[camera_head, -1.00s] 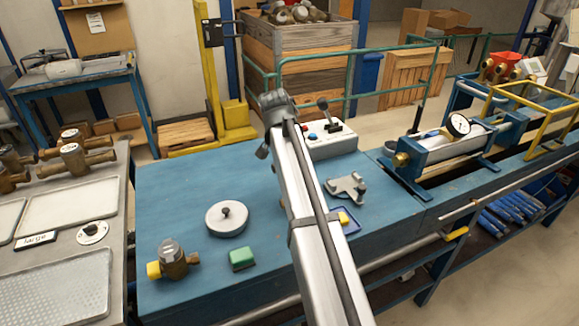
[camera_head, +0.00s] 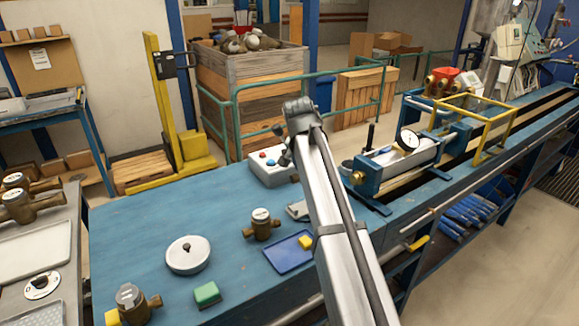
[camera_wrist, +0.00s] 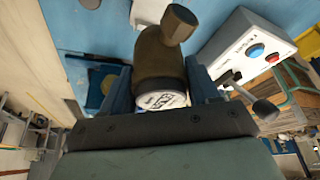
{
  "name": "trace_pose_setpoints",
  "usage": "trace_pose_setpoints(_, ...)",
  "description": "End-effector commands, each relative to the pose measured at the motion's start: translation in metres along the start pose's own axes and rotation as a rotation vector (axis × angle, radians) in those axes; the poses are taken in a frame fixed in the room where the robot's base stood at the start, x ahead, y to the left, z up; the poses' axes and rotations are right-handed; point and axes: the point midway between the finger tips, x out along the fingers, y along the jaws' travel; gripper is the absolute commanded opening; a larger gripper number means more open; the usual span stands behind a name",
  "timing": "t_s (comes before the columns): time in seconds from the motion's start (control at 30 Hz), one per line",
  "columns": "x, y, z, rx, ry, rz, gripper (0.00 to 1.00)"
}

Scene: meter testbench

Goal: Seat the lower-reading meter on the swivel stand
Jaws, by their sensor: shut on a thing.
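In the wrist view my gripper (camera_wrist: 158,98) is shut on a brass meter (camera_wrist: 160,62) between its blue fingers. Its white dial (camera_wrist: 162,100) faces the camera, but I cannot read it. Another brass meter (camera_head: 130,299) with a yellow end is at the bench's front left. Both dials are too small to read. A round pale disc (camera_head: 187,257) with a dark knob lies between them; I cannot tell whether it is the swivel stand.
A blue tray (camera_head: 277,262) with a yellow piece and a green block (camera_head: 206,293) lie on the bench. A grey metal piece (camera_head: 297,209) is partly behind my arm. A control box (camera_head: 270,170) stands behind; it shows in the wrist view (camera_wrist: 243,50). The bench's back left is clear.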

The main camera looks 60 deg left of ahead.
Motion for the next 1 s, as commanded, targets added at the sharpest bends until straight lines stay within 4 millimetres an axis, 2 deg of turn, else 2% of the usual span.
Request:
trace_pose_setpoints(0.27, 0.003, -0.003, 0.004, -0.051, -0.004, -0.008, 0.10)
trace_pose_setpoints(0.8, 0.034, -0.003, 0.018, -0.051, -0.004, -0.008, 0.10)
trace_pose_setpoints(1.0, 0.036, -0.003, 0.018, -0.051, -0.003, -0.008, 0.10)
